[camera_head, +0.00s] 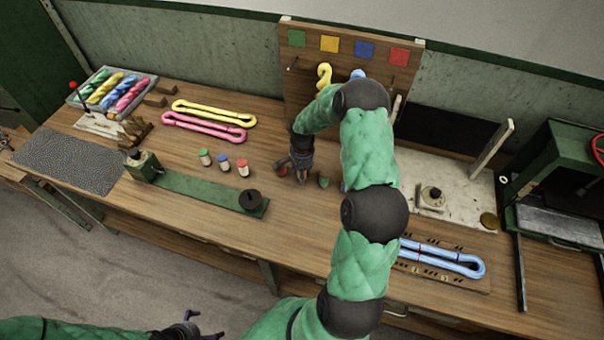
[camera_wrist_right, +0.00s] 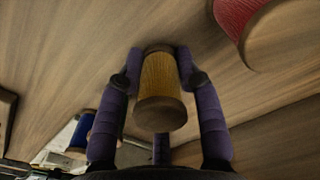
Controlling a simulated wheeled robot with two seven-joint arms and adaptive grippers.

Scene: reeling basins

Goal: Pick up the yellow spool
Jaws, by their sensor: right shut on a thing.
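The yellow spool (camera_wrist_right: 160,80) sits between the purple fingers of my right gripper (camera_wrist_right: 160,70) in the right wrist view, with a fingertip against each side. In the head view my right gripper (camera_head: 302,176) points down over the middle of the bench, and its fingers hide most or all of the spool. I cannot tell whether the spool touches the bench top. My left gripper (camera_head: 200,327) is at the bottom edge of the head view, away from the bench, with its fingers apart and nothing seen between them.
A red spool (camera_head: 281,170) stands close left of my right gripper; it also shows in the wrist view (camera_wrist_right: 242,25). A green spool (camera_head: 323,182) and a blue spool (camera_wrist_right: 82,135) stand on the other side. Small jars (camera_head: 224,163) stand further left. A pegboard (camera_head: 300,65) rises behind.

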